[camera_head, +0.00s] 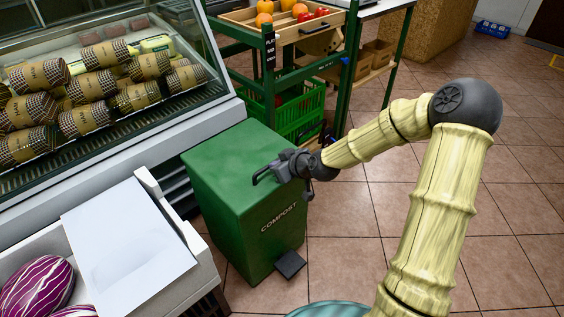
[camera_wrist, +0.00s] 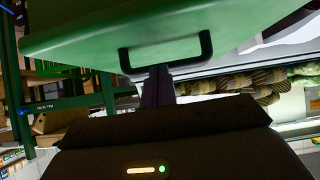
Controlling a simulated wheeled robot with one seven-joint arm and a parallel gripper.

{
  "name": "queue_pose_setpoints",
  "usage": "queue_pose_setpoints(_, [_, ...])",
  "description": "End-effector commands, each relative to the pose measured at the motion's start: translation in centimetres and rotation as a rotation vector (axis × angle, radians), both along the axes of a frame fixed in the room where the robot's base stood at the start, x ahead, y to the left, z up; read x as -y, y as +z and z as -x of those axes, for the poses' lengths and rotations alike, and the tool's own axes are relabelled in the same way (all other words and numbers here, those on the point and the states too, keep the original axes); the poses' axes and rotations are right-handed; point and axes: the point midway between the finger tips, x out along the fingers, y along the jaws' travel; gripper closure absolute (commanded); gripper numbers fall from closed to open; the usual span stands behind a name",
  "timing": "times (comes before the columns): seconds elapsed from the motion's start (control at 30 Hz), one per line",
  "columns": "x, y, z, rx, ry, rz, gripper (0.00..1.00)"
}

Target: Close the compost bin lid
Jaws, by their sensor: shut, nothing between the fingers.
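The green compost bin (camera_head: 262,238) stands on the floor against the display counter, with COMPOST on its front. Its green lid (camera_head: 225,150) lies flat across the top, and I see no gap under it in the head view. A black bar handle (camera_head: 262,177) is on the lid; the wrist view shows the lid (camera_wrist: 80,38) and the handle (camera_wrist: 124,60) close up. My gripper (camera_head: 280,167) is at the lid's front edge by the handle. Its fingers (camera_wrist: 158,84) are shut and empty, overlapping the handle's middle; contact is unclear.
A black pedal (camera_head: 289,264) sticks out at the bin's foot. A green shelf rack with a green crate (camera_head: 298,115) stands behind the bin. The glass display counter (camera_head: 110,125) is at left, with a white box (camera_head: 130,250) in front. The tiled floor at right is open.

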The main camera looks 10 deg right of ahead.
Motion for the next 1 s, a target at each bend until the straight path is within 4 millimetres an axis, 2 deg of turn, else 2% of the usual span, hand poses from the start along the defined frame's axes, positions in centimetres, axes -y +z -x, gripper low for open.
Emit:
queue_pose_setpoints(0.03, [0.0,-1.9,0.6,-0.033,0.006,0.003,1.00])
queue_pose_setpoints(0.1, [-0.1,-2.2,0.7,-0.038,0.009,0.004,1.00])
queue_pose_setpoints(0.6, [-0.4,-2.5,0.9,-0.041,0.013,0.003,1.00])
queue_pose_setpoints(0.77, [-0.4,-1.6,1.0,-0.035,0.013,0.002,1.00])
queue_pose_setpoints(1.0, [-0.2,1.9,1.2,-0.009,0.013,-0.001,1.00])
